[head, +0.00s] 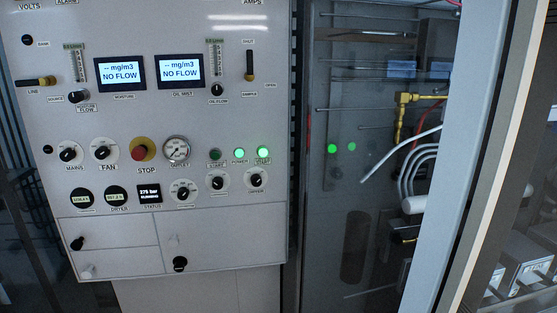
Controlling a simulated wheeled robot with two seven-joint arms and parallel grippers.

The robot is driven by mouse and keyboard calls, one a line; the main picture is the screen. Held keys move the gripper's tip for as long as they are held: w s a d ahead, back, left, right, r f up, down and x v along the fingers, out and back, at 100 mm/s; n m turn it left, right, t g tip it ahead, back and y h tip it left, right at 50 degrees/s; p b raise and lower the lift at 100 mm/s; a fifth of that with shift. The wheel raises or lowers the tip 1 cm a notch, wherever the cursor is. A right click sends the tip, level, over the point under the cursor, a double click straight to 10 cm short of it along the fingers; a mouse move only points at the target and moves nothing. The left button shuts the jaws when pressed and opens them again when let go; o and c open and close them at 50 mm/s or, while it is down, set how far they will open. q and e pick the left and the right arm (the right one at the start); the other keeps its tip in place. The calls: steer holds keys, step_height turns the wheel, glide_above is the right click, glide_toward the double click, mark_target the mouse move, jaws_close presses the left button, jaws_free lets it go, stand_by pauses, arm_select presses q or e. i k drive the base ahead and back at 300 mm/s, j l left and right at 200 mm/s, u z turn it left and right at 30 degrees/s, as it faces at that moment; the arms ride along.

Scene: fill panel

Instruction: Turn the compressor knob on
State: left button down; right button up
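A light grey control panel (150,118) fills the left and middle of the head view. Its black rotary knobs include one marked MAINS (69,154) and one marked FAN (102,152). Lower right are three more: a left knob (182,192), a middle knob (216,183) and a right knob (256,180). Their small labels are too blurred to read surely, so I cannot tell which is the compressor knob. Neither of my grippers shows in the head view, and nothing touches the knobs.
A red stop button (139,153) on a yellow ring sits right of FAN. A round gauge (176,150) and green lit lamps (263,153) follow. Two screens (180,71) read NO FLOW. A glass-fronted cabinet (365,220) with pipes stands at right. The panel front is unobstructed.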

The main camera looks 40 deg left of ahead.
mark_target(218, 182)
steer(key=u, duration=0.4)
steer(key=j+u, duration=0.1)
steer(key=u, duration=0.35)
steer(key=i+u, duration=0.1)
steer(key=u, duration=0.7)
steer(key=k+j, duration=0.1)
steer(key=j, duration=0.3)
